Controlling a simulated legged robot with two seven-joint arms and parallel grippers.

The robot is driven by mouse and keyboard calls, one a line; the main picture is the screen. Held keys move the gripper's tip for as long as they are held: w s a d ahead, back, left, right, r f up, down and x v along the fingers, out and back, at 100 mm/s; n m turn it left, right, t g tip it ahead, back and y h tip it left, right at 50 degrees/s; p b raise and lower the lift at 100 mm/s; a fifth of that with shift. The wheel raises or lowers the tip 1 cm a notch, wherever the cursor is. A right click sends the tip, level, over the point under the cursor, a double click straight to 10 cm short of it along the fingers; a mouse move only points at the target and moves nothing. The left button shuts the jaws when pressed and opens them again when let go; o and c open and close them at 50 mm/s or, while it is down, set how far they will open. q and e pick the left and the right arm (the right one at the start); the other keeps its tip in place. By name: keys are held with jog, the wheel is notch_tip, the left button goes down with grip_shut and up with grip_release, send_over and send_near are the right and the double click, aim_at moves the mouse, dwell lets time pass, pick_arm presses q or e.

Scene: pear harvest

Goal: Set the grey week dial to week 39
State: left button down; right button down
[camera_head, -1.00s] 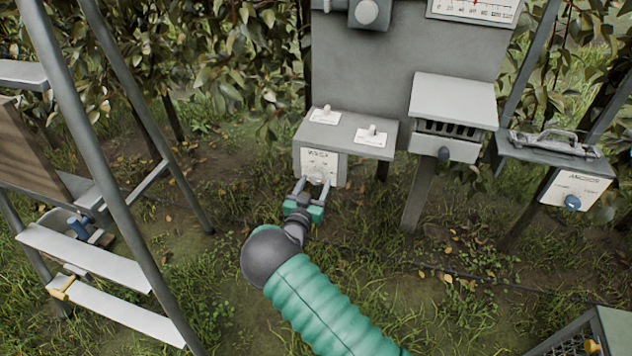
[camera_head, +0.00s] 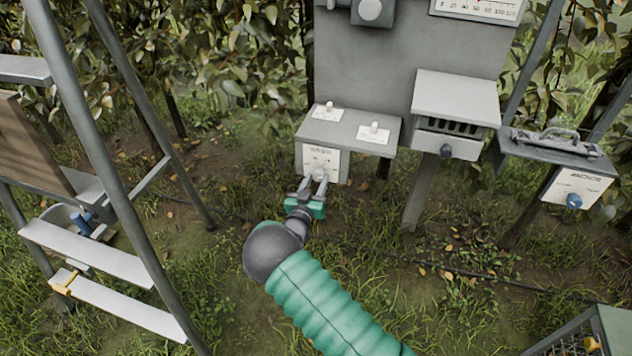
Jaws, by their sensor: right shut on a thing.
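The grey week dial (camera_head: 320,172) sits on the white front plate (camera_head: 312,156) of a small grey box below the grey panel. The plate's lettering and marks are too small to read, so I cannot tell the set week. My right gripper (camera_head: 314,185), at the end of the green ribbed arm, reaches up to the plate with its fingers shut on the dial. The fingers hide part of the dial. My left gripper is not in view.
Two small switches (camera_head: 374,128) stand on top of the box. A hooded grey unit (camera_head: 455,97) is at its right, and a box with a blue knob (camera_head: 573,201) is further right. A ladder (camera_head: 110,170) stands at the left. Grass lies below.

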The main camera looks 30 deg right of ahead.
jog(key=n, duration=0.4)
jog(key=shift+r, duration=0.1)
jog(key=shift+n+p, duration=0.4)
jog(key=shift+n, duration=1.7)
jog(key=shift+a, duration=0.1)
jog(key=c, duration=0.9)
grip_release()
jog(key=shift+w, duration=0.1)
